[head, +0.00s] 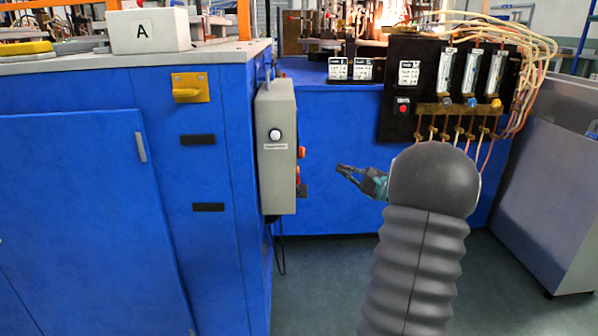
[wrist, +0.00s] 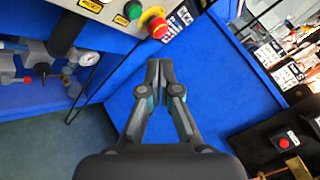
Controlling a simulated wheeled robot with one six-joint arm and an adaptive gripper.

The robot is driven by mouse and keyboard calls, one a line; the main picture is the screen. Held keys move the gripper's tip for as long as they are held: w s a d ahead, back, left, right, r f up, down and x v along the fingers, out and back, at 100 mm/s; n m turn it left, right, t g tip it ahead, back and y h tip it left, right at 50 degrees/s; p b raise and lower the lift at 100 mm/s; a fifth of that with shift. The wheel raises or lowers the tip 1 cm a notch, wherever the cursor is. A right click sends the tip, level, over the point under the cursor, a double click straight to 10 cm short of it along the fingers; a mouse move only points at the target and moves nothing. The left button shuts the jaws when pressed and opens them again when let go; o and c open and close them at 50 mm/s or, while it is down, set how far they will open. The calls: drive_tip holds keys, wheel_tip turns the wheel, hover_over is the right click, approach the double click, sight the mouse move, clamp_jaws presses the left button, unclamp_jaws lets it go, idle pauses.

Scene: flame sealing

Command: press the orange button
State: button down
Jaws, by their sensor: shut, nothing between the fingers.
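A grey control box (head: 278,150) hangs on the side of the blue cabinet in the head view. Small orange-red buttons (head: 301,152) stick out of its right side, seen edge-on. In the wrist view a red mushroom button (wrist: 157,27) with a yellow collar and a green button (wrist: 133,9) show on the box near the top edge; I cannot tell whether either is the orange button. My gripper (head: 341,171) is shut and empty, to the right of the box and apart from it. In the wrist view my gripper (wrist: 159,65) points up, with its tips below the mushroom button.
A black panel (head: 399,75) with flow meters, hoses and a red button (head: 403,108) stands at the right. A grey bin (head: 540,180) is at the far right. Flames burn on the machine behind. A gauge (wrist: 88,57) and pipes show at the left of the wrist view.

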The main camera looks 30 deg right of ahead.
drive_tip(key=w+a, duration=0.4)
drive_tip(key=a, duration=0.3)
drive_tip(key=shift+w+a+b, duration=0.3)
drive_tip(key=shift+w+a, duration=0.15)
idle(1.5)
drive_tip(key=shift+w+a+b, duration=0.1)
drive_tip(key=shift+a+b, duration=0.05)
drive_tip(key=shift+b, duration=0.2)
drive_tip(key=shift+w+a, duration=0.2)
drive_tip(key=shift+a, duration=0.2)
idle(0.7)
idle(0.3)
drive_tip(key=shift+s+d+b, duration=0.3)
drive_tip(key=shift+s+d, duration=0.1)
drive_tip(key=shift+d, duration=0.3)
